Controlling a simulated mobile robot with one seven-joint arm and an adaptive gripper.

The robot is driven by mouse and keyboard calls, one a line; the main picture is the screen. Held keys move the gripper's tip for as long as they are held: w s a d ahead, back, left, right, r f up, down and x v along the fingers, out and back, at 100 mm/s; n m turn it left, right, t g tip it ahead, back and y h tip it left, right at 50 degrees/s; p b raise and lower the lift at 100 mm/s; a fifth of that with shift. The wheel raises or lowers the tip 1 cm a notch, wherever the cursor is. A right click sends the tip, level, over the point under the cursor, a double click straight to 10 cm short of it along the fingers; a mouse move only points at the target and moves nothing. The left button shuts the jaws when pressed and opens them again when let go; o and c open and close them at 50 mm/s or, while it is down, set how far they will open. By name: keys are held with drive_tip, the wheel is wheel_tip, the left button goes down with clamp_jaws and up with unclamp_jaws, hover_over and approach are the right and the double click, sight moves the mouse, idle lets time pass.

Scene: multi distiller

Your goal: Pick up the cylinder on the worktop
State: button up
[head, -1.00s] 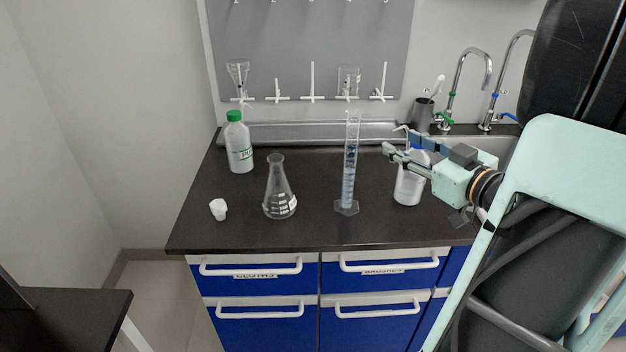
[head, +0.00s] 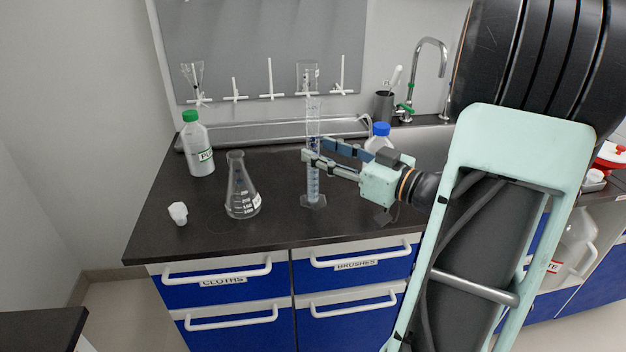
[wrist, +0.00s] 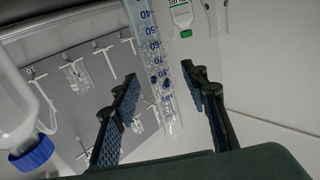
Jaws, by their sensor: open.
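The cylinder (head: 313,180) is a tall, clear graduated cylinder with blue marks, standing upright on the dark worktop (head: 270,225). In the wrist view the cylinder (wrist: 157,62) shows between the two open fingers. My gripper (head: 314,152) is open and level with the upper middle of the cylinder, with a finger to each side of it. The gripper also shows in the wrist view (wrist: 160,92). I cannot tell whether either finger touches the glass.
A conical flask (head: 241,190), a white bottle with green cap (head: 198,150) and a small white piece (head: 178,213) stand to the left. A blue-capped bottle (head: 380,138) stands behind my gripper. A pegboard (head: 260,50) and a sink (head: 425,150) are behind.

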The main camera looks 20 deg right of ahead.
sight(318, 148)
drive_tip(key=x, duration=0.3)
drive_tip(key=shift+w, duration=0.2)
drive_tip(key=shift+c, duration=0.3)
clamp_jaws()
